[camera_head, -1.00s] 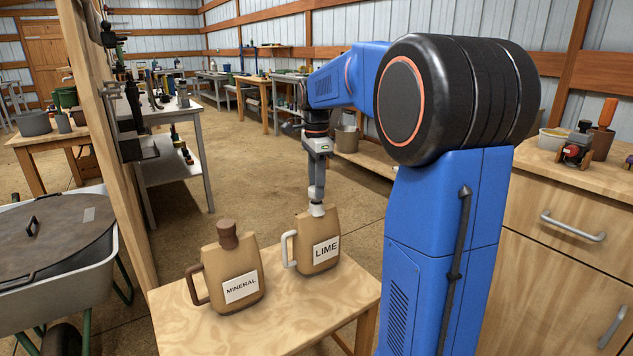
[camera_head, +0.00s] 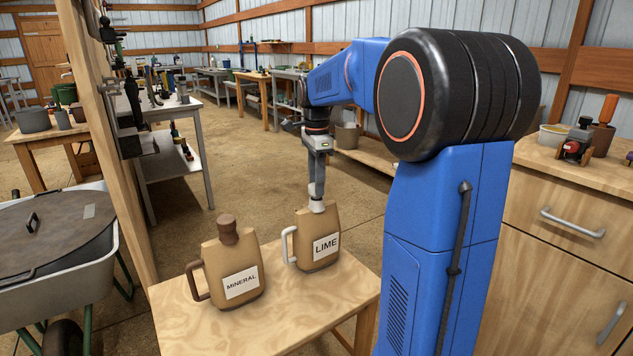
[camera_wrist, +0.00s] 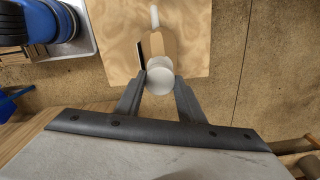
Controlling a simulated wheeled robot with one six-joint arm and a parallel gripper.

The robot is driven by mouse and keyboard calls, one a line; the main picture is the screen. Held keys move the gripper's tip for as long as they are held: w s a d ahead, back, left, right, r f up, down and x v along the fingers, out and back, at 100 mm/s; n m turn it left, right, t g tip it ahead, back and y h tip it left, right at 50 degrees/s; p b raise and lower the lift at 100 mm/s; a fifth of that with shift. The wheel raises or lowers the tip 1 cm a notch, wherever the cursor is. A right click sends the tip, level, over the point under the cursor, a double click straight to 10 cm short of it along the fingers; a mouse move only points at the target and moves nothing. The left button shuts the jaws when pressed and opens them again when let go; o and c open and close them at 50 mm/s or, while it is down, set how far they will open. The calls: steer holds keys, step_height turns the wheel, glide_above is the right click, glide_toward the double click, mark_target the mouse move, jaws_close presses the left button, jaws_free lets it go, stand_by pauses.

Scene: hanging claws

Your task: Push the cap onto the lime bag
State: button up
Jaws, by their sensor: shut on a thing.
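The lime bag (camera_head: 317,243), tan with a white handle and a LIME label, stands upright on the small wooden table. A white cap (camera_head: 317,206) is at its top. My gripper (camera_head: 316,198) points straight down over the bag with its fingers shut on the cap. In the wrist view the cap (camera_wrist: 159,78) is a round white disc between the two fingertips (camera_wrist: 159,88), with the lime bag (camera_wrist: 153,45) below it. The cap appears to meet the bag's neck, but I cannot tell how far it is seated.
The mineral bag (camera_head: 235,268), with a brown cap and handle, stands to the left on the same table (camera_head: 300,312). A wheelbarrow (camera_head: 105,250) and a wooden post (camera_head: 115,140) are at the left. A wooden cabinet (camera_head: 550,240) is at the right.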

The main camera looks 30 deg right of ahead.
steer(key=shift+f, duration=0.85)
steer(key=o, duration=1.1)
steer(key=shift+r, duration=3)
